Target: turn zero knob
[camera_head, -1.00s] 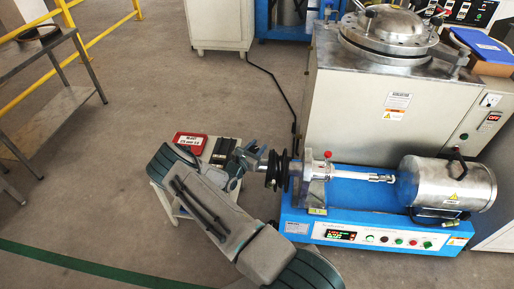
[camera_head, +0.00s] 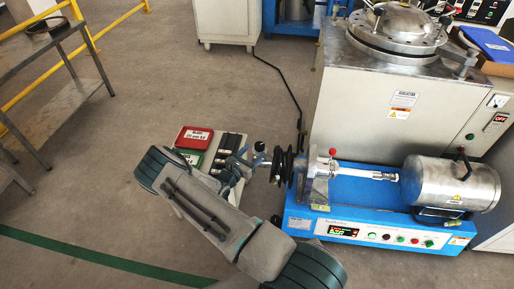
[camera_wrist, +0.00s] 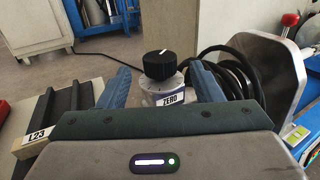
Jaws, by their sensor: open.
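The zero knob (camera_wrist: 160,65) is a black round knob with a white pointer line, on a pale base with a "ZERO" label (camera_wrist: 170,98). In the wrist view it stands between the two blue fingers of my gripper (camera_wrist: 160,70). The fingers are open, with a visible gap on each side of the knob. In the head view my gripper (camera_head: 236,163) is beside the blue testing machine (camera_head: 350,185), and a small dark knob (camera_head: 259,146) shows at its tip. My wrist hides the lower part of the knob's base.
Black coiled hose (camera_wrist: 235,78) and a metal plate (camera_wrist: 265,65) are close to the right finger. A red-topped lever (camera_head: 332,153) stands on the machine. A small table carries a red box (camera_head: 194,138) and black blocks (camera_head: 228,150). Open floor lies to the left.

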